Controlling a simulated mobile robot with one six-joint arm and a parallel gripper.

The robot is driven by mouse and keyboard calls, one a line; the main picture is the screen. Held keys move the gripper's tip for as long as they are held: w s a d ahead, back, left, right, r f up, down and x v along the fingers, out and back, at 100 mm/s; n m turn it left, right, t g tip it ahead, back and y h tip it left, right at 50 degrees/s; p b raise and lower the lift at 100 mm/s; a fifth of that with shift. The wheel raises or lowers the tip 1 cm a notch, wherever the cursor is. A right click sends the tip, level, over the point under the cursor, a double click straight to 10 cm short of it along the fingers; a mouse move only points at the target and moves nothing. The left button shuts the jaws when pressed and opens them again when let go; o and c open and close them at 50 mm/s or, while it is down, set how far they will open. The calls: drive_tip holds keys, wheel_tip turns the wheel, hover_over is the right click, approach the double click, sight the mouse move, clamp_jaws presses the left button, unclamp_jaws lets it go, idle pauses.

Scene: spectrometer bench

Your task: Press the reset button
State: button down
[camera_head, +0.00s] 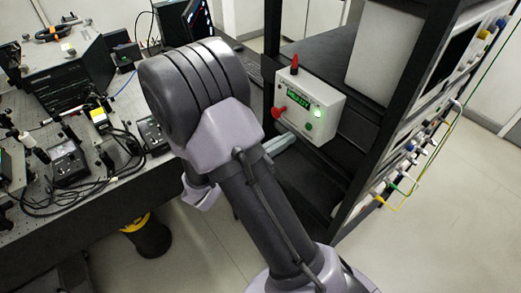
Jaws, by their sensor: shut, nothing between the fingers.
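A pale control box (310,105) is mounted on the dark rack frame. Its front has a small green-lit display (299,97), a red knob-like control (278,112), a bright green lit spot (316,113) and a darker green round button (308,126). I cannot read which one is marked reset. My gripper (284,142) shows only as pale grey-green fingers just below the box's lower left corner. They look shut and empty. The rest of the gripper is hidden behind my arm. I cannot tell whether the fingertips touch the box.
A red lamp (294,63) stands on top of the box. The black rack (401,95) fills the right side, with cables hanging from its panel. An optical bench (95,215) with instruments and loose cables lies at left. The floor (445,225) at right is clear.

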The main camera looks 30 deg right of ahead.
drive_tip(key=a+p, duration=0.1)
drive_tip(key=a, duration=0.7)
drive_tip(key=shift+s+p, duration=0.25)
drive_tip(key=shift+p, duration=0.1)
drive_tip(key=shift+f, duration=0.1)
drive_tip(key=s+a+r+m+g+y+b, duration=0.15)
drive_tip(key=s+m+g+y, duration=0.35)
drive_tip(key=s+m+y, duration=0.7)
drive_tip(key=a+r+m+t+y+b, duration=0.1)
drive_tip(key=a+r+m+t+y, duration=0.2)
drive_tip(key=a, duration=0.4)
drive_tip(key=a+r+m+t+y+b, duration=0.1)
drive_tip(key=a+r+m+t+y, duration=0.2)
drive_tip(key=a+m+t+y, duration=0.2)
drive_tip(key=a+m+t, duration=0.1)
drive_tip(key=a+m, duration=0.1)
drive_tip(key=m, duration=0.1)
drive_tip(key=shift+w+r+t, duration=0.15)
drive_tip(key=shift+r+t, duration=0.05)
drive_tip(key=shift+t, duration=0.1)
